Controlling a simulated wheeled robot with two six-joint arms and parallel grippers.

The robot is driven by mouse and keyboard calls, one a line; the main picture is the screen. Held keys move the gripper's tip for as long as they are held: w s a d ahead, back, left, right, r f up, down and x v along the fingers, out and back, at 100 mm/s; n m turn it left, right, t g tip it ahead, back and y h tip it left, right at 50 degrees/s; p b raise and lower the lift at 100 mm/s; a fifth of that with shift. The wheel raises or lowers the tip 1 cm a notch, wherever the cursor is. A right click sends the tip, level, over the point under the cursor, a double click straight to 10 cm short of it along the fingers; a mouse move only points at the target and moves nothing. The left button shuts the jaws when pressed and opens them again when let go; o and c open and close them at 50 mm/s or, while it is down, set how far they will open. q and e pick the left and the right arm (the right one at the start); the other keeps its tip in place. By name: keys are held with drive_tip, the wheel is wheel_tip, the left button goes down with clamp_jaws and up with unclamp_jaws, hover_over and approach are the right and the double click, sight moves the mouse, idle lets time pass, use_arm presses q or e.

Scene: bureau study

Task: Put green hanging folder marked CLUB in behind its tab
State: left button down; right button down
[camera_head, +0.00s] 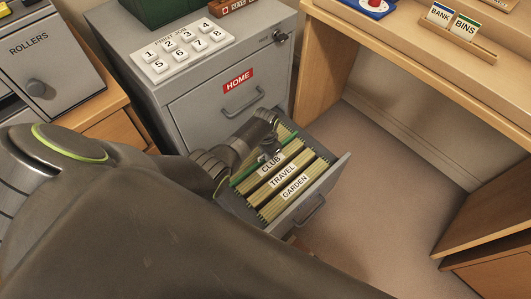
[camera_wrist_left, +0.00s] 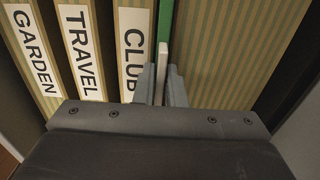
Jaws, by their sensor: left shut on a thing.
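The open HOME drawer (camera_head: 339,170) holds yellowish files with white tabs: CLUB (camera_head: 271,164), TRAVEL (camera_head: 283,175) and GARDEN (camera_head: 295,187). A green folder (camera_head: 288,141) shows as a thin edge behind the CLUB tab; its own marking cannot be read. In the left wrist view, the green folder (camera_wrist_left: 165,22) stands edge-on between the CLUB tab (camera_wrist_left: 132,50) and a striped file (camera_wrist_left: 220,50). My left gripper (camera_head: 268,155) is over the drawer. In the wrist view, its fingers (camera_wrist_left: 162,85) are shut on the folder's pale upright tab. My right gripper is not in view.
The grey cabinet (camera_head: 195,103) stands behind the drawer, with a numbered PRINT JOB panel (camera_head: 183,50) on top. A ROLLERS unit (camera_head: 50,60) is at the left. A desk (camera_head: 430,90) at the right carries BANK (camera_head: 439,14) and BINS (camera_head: 465,27) cards. The floor between is clear.

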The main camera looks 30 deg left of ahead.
use_arm(q)
drive_tip(key=shift+f+b, duration=0.35)
drive_tip(key=shift+f, duration=0.05)
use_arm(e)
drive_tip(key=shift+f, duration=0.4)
use_arm(q)
drive_tip(key=c, duration=1.4)
unclamp_jaws()
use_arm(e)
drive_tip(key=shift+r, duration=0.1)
